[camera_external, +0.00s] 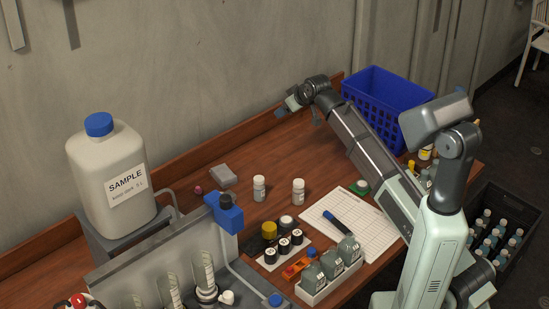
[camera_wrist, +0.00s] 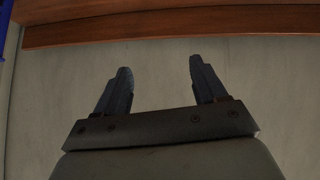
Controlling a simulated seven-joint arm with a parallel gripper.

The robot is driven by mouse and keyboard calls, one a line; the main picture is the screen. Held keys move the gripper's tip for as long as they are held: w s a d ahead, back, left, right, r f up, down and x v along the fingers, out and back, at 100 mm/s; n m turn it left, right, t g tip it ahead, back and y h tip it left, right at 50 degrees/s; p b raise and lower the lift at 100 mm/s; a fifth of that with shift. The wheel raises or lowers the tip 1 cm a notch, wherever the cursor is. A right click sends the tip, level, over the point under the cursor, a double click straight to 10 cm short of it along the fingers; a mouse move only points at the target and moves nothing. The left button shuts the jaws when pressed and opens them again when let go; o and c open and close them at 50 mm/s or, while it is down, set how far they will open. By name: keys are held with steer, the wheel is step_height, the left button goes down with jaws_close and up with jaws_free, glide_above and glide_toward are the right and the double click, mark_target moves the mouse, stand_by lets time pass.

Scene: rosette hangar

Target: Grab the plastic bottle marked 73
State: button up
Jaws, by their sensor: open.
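No number 73 can be read on any bottle at this size. Three grey plastic bottles (camera_external: 331,264) with labels stand in a white tray near the front of the table; one has a blue cap. Two small white bottles (camera_external: 259,189) and (camera_external: 298,192) stand upright further back, apart from each other. My gripper (camera_external: 285,107) is raised near the back wall, well away from all these bottles. In the wrist view my gripper (camera_wrist: 160,66) is open with nothing between its fingers, facing the bare wall.
A large SAMPLE jug (camera_external: 105,177) stands at left by a grey panel. A blue basket (camera_external: 386,100) is at the back right. Several dark-capped vials (camera_external: 284,245), an orange tool (camera_external: 296,268) and a paper sheet (camera_external: 355,222) lie mid-table. A black crate (camera_external: 520,205) holds several bottles.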

mark_target(258, 184)
steer(key=s+a+f+n+g+h, duration=0.1)
steer(key=s+a+f+g, duration=0.2)
steer(key=s, duration=0.6)
steer(key=s+a+f+n+g, duration=0.1)
steer(key=s+a+f+g, duration=0.2)
steer(key=s, duration=0.6)
steer(key=shift+t+h, duration=0.3)
steer(key=shift+t, duration=0.3)
steer(key=x, duration=0.9)
steer(key=shift+s+a+f, duration=0.1)
steer(key=shift+s+f, duration=0.15)
steer(key=shift+f, duration=0.05)
steer(key=shift+d+x, duration=0.15)
steer(key=shift+x, duration=1.2)
steer(key=shift+d+x, duration=0.15)
steer(key=shift+x, duration=1.15)
steer(key=shift+f, duration=0.1)
steer(key=shift+c, duration=0.3)
steer(key=c, duration=1)
